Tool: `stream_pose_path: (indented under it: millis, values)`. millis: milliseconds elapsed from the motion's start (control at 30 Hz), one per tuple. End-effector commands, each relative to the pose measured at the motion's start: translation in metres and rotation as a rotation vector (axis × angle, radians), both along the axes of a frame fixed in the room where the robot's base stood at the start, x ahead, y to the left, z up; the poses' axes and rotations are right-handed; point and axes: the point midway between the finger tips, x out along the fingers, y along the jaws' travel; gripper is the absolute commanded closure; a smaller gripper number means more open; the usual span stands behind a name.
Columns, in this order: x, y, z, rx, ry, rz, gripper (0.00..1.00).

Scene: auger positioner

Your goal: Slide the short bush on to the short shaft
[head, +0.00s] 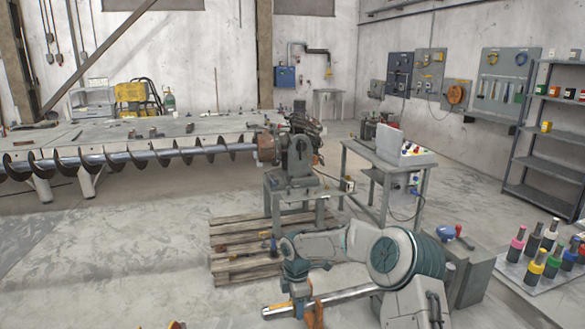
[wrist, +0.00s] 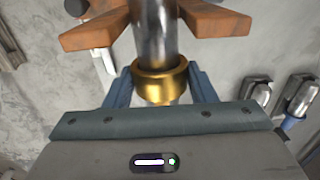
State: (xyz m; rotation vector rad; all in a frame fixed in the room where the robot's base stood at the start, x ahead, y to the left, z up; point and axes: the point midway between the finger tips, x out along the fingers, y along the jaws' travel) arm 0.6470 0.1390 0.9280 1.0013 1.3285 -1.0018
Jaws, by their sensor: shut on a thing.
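The short bush is a brass ring (wrist: 158,84) between the blue fingers of my gripper (wrist: 160,76) in the wrist view. My gripper is shut on it. The short shaft, a grey steel bar (wrist: 154,38), runs from the top of that view down to the bush's opening. The bush's near rim seems to lie around it, but I cannot tell how far it goes in. In the head view my gripper (head: 299,290) is over the left part of a bright bar (head: 342,296), apparently the shaft.
Orange jaws (wrist: 94,34) flank the shaft close beyond my fingers. A pallet (head: 232,262) and the auger's stand (head: 291,183) are behind my arm. Colour-banded pieces (head: 535,262) stand on a tray at the right.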

Motion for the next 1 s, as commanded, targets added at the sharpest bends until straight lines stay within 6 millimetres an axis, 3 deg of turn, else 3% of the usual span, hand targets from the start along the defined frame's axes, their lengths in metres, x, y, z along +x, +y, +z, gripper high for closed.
stream_pose_path:
  millis: [1000]
  values:
    - [0.009, -0.030, 0.001, 0.000, -0.001, -0.001, 0.76]
